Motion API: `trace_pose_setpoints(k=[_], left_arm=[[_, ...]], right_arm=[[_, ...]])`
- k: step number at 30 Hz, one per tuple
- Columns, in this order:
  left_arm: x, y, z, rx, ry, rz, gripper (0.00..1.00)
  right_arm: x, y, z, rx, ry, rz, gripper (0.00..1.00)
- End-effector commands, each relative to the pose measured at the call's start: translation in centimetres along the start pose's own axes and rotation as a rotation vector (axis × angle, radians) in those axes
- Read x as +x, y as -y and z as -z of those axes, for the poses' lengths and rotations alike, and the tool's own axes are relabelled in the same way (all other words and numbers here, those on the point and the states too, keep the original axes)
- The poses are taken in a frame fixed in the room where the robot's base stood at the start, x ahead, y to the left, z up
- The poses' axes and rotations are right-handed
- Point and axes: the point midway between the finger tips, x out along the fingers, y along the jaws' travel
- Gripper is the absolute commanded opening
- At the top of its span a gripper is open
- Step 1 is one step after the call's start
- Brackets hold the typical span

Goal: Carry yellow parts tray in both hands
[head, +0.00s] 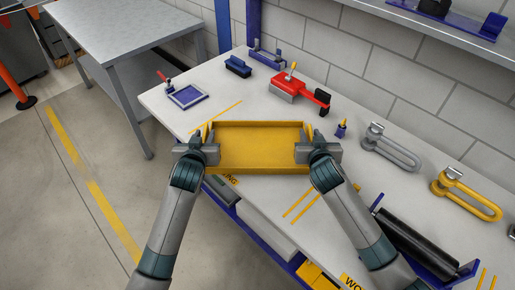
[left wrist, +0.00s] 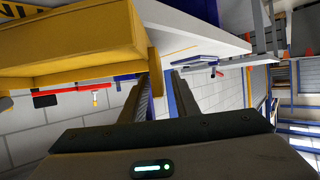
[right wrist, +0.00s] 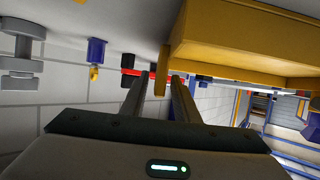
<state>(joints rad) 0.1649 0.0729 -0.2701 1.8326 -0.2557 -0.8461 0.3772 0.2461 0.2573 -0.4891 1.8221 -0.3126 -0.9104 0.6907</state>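The yellow parts tray (head: 262,150) is a shallow, empty box near the front edge of the white workbench, and looks level. My left gripper (head: 212,149) is at its left end and my right gripper (head: 303,150) at its right end. In the right wrist view the tray's end handle (right wrist: 162,75) hangs between two spread fingers, with a gap beside it. In the left wrist view the other handle (left wrist: 153,68) is at the fingertips of the parted fingers. Whether the tray touches the bench is hard to tell.
The workbench (head: 225,97) also carries a blue frame (head: 188,96), a red tool (head: 300,90), a grey shackle (head: 390,148), a yellow shackle (head: 466,195) and a black roller (head: 415,240). A grey table (head: 125,30) stands back left. Floor at left is open.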

Motion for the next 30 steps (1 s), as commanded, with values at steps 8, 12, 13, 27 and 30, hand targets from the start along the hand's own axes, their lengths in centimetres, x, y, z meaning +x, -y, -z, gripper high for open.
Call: trace_pose_setpoints(k=[8,12,13,27,30], left_arm=[[-2.4,0.1,-0.2,-0.003,-0.002,-0.001,0.28],[-4.3,0.2,-0.2,-0.003,-0.003,-0.001,0.28],[-4.7,0.2,-0.3,-0.003,-0.002,-0.001,0.28],[-8.1,0.4,-0.1,-0.004,-0.005,-0.001,0.28],[-8.1,0.4,-0.1,-0.004,-0.004,-0.001,0.28]], right_arm=[[0.2,-0.2,-0.8,-0.003,0.009,-0.004,0.28],[0.2,-0.2,-0.8,-0.003,0.009,-0.004,0.28],[0.2,-0.2,-0.8,-0.003,0.009,-0.004,0.28],[0.2,-0.3,-0.7,-0.003,0.007,-0.005,0.28],[0.2,-0.3,-0.6,-0.003,0.007,-0.005,0.28]])
